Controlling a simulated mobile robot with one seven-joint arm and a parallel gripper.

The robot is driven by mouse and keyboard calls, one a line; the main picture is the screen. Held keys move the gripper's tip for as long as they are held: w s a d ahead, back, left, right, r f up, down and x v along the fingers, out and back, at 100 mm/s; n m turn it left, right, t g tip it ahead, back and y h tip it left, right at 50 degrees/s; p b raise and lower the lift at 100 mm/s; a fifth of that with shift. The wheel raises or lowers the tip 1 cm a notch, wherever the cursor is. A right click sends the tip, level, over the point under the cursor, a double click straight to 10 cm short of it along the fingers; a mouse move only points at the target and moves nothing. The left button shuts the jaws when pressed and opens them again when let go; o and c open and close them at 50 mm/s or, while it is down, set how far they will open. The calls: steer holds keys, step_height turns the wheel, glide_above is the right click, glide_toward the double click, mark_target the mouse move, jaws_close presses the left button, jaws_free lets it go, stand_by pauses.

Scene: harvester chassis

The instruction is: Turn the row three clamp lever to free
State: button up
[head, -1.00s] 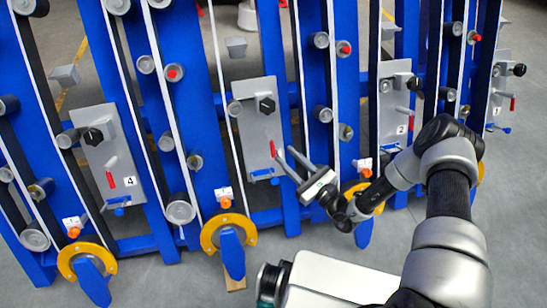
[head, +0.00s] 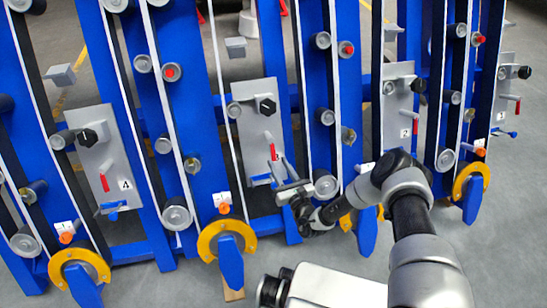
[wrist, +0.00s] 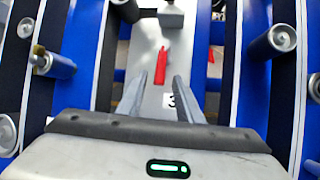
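The row three plate (head: 252,130) is grey, with a black knob (head: 267,106) near its top and a red-gripped lever (head: 270,147) below it. In the wrist view the lever's red grip (wrist: 161,66) hangs nearly upright, above the plate's "3" label (wrist: 171,100). My gripper (head: 277,162) is at the lower part of this plate, just below the lever. In the wrist view my gripper (wrist: 159,80) has its fingers apart, with the lower end of the red grip between the tips in the picture. Contact cannot be told. The plate's lower end is partly hidden by my gripper.
Similar plates stand at left, row four (head: 100,150), and right, row two (head: 397,100). Blue uprights and rollers (head: 325,116) flank the row three plate. A yellow ring (head: 209,240) and an orange-capped part (head: 224,209) sit lower left. Grey floor lies in front.

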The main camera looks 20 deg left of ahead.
mark_target(275, 157)
steer(key=shift+b+x, duration=0.5)
steer(key=shift+x, duration=2.3)
jaws_close()
